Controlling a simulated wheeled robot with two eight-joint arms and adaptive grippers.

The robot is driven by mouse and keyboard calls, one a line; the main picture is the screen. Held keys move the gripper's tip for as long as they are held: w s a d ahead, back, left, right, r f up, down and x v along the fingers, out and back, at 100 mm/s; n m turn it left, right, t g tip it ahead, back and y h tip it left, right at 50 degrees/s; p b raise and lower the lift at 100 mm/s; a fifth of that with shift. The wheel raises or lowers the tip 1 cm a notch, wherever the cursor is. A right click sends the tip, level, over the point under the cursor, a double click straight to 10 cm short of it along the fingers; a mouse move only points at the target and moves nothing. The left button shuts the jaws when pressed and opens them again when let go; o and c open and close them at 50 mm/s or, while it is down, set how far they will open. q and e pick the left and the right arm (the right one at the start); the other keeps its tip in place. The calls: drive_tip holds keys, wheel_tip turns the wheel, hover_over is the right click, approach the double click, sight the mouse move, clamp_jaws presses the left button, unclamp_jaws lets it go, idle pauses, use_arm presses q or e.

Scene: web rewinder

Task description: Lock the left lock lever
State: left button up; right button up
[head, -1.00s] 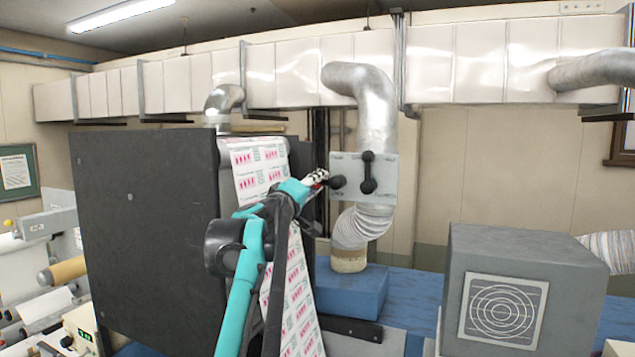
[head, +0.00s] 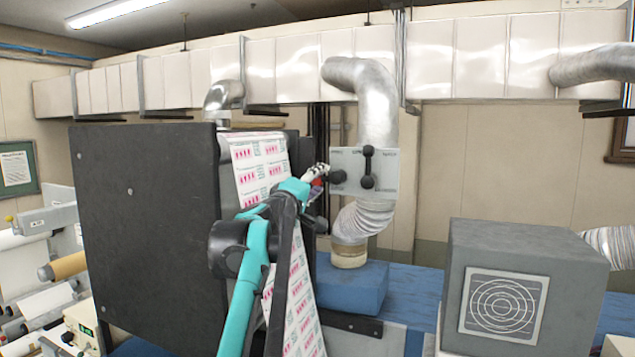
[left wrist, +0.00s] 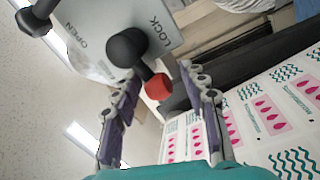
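The lock lever panel (head: 365,175) is a grey plate with two black levers, in front of the silver duct. The left lock lever (head: 338,177) has a black round hub and a red tip, which shows clearly in the left wrist view (left wrist: 158,88). The words OPEN and LOCK are printed beside its hub. My left gripper (head: 320,173) is at the panel's left edge. In the left wrist view its fingers (left wrist: 160,85) are spread apart, with the red tip between them; contact cannot be told. My right gripper is out of view.
The panel's other lever (head: 368,168) stands upright just right of the left one. A dark machine side plate (head: 150,220) and printed web (head: 300,310) lie beside my left arm. A grey box (head: 525,285) stands at the right.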

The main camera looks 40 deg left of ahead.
use_arm(q)
drive_tip(key=v, duration=1.2)
drive_tip(key=shift+w, duration=0.1)
idle(0.4)
